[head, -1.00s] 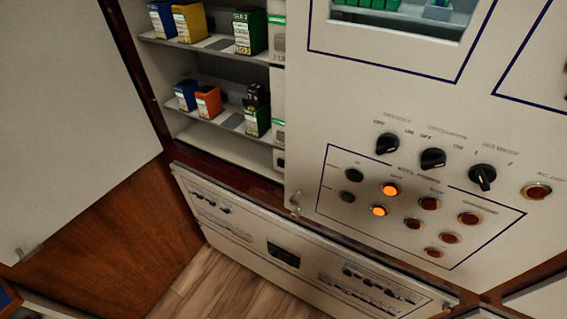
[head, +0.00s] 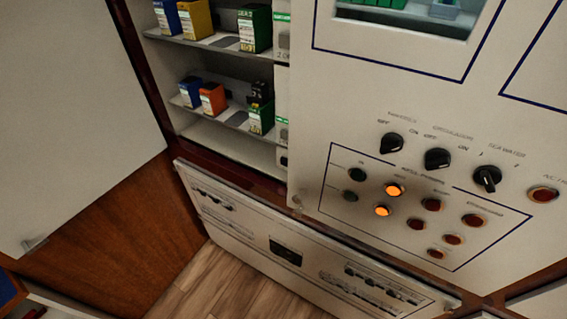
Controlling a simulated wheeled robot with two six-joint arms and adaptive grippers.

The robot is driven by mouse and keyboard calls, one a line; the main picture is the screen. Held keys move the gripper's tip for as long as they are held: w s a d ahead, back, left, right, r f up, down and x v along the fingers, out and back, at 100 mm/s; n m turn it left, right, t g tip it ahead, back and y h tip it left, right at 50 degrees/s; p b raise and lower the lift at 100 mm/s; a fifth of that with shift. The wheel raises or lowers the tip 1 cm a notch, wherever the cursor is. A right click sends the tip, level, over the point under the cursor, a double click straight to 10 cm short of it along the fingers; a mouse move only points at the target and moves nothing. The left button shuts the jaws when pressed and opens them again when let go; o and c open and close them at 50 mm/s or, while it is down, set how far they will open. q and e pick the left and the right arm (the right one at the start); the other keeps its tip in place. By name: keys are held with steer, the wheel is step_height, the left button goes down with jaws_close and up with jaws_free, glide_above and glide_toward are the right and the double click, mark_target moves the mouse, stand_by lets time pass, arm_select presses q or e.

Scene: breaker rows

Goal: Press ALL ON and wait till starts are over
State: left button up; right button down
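A light control panel (head: 420,95) fills the right of the head view. It carries three black rotary switches: left (head: 392,143), middle (head: 437,158) and right (head: 487,178). Below them, a blue-outlined box holds two lit orange lamps, an upper (head: 393,190) and a lower one (head: 382,211). Two dark green round buttons, upper (head: 357,174) and lower (head: 350,195), sit to their left. Several dark red round buttons or lamps (head: 432,204) are to their right and are unlit. The labels are too blurred to read, so I cannot tell which is ALL ON. Neither gripper is in view.
An open cabinet at the upper left has shelves (head: 215,65) with blue, yellow, orange and green blocks. A lower panel (head: 255,235) tilts out below it. A large pale door (head: 65,110) stands at the left. Wooden floor (head: 215,285) shows at the bottom.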

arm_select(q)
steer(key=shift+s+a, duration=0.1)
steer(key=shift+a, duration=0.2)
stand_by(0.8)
